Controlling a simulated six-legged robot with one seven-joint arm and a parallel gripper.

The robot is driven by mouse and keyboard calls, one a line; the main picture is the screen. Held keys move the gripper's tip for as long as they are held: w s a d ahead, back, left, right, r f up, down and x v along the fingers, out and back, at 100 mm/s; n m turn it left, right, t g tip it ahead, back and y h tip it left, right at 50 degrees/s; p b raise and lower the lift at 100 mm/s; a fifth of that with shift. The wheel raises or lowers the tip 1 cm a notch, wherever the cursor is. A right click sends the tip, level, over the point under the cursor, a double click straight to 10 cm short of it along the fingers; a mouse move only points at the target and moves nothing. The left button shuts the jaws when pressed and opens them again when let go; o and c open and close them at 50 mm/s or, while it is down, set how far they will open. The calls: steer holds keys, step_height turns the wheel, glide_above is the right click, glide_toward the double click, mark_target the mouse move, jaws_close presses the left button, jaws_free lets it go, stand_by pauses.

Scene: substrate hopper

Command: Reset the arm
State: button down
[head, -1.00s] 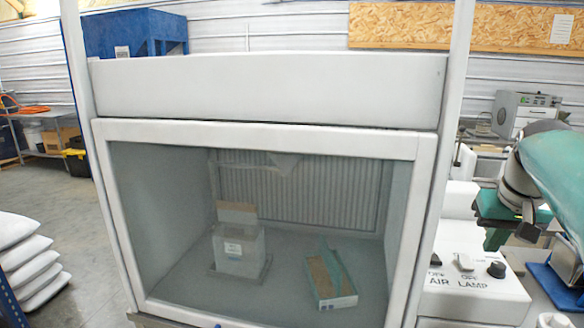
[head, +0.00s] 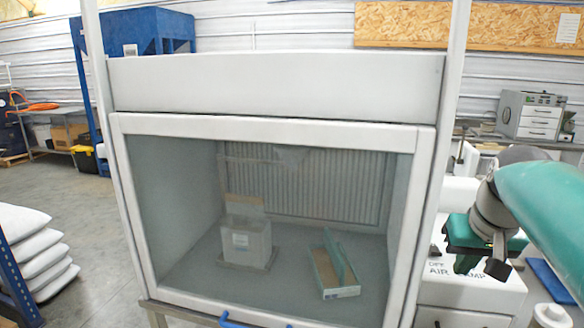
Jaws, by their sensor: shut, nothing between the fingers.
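My arm reaches in from the right edge, with a teal link and a grey wrist. My gripper (head: 482,266) hangs in front of the control box at the right of the cabinet. It is shut and holds nothing. The white cabinet (head: 270,132) fills the middle, and its glass front is down. Behind the glass, a small open box with a label (head: 246,240) stands at the left. A shallow tray with a teal upright piece (head: 338,290) lies at the right.
The control box (head: 470,290) with AIR and LAMP lettering is partly hidden by my gripper. A blue handle (head: 235,321) is at the cabinet's lower edge. White sacks (head: 38,262) are stacked at the left. Open floor (head: 90,215) lies between them and the cabinet.

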steer(key=s+a+f+n+t, duration=0.1)
steer(key=s+a+f+n, duration=0.1)
steer(key=s+a+f, duration=0.9)
steer(key=s+a, duration=0.1)
steer(key=a, duration=0.2)
steer(key=shift+a+f+y, duration=0.15)
steer(key=shift+a+y, duration=0.1)
steer(key=shift+y, duration=0.05)
